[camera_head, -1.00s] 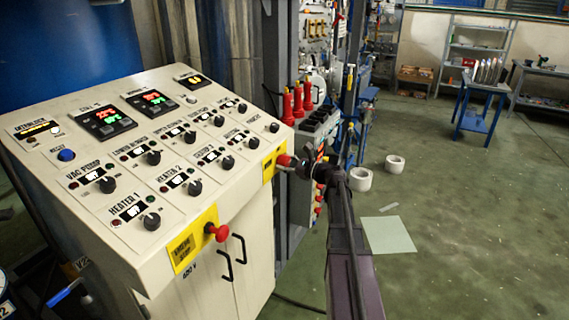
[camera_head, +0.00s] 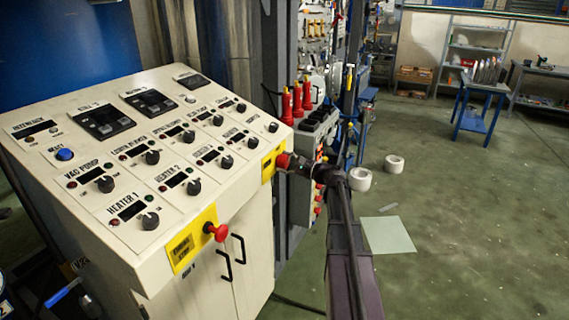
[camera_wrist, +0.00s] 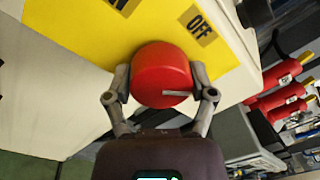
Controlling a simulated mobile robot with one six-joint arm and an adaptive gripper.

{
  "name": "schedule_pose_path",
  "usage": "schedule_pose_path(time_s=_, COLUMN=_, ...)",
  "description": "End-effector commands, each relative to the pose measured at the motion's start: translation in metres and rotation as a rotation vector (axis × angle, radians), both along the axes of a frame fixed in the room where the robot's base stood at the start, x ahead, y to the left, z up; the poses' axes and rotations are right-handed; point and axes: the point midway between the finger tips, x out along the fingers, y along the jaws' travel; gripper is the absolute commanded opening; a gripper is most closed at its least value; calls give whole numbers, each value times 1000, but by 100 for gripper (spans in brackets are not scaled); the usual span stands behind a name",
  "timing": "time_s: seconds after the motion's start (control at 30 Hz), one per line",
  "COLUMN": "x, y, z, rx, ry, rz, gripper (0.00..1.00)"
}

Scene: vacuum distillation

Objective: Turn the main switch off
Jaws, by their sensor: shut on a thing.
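The main switch is a red round knob (camera_wrist: 160,68) on a yellow plate (camera_wrist: 62,30) in the wrist view. A white pointer mark shows on the knob's right lower part and lies nearly level in the picture. An OFF label (camera_wrist: 198,26) is above right of the knob, and a partly cut-off label (camera_wrist: 118,3) is above left. My gripper (camera_wrist: 162,85) is shut on the knob, one finger on each side. In the head view my gripper (camera_head: 299,165) reaches the red knob (camera_head: 283,160) at the console's right end. All displays on the control console (camera_head: 215,200) are dark.
A red mushroom button (camera_head: 217,232) on a yellow plate sticks out of the console's front. Red bottles (camera_head: 297,101) stand behind my gripper. White rolls (camera_head: 360,179) and a pale sheet (camera_head: 388,235) lie on the floor. Open floor is at the right.

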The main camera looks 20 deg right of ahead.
Motion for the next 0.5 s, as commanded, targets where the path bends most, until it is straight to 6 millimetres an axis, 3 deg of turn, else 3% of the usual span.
schedule_pose_path(time_s=0.5, x=2, y=0, z=1, rx=-384, ry=-302, rz=1, gripper=24)
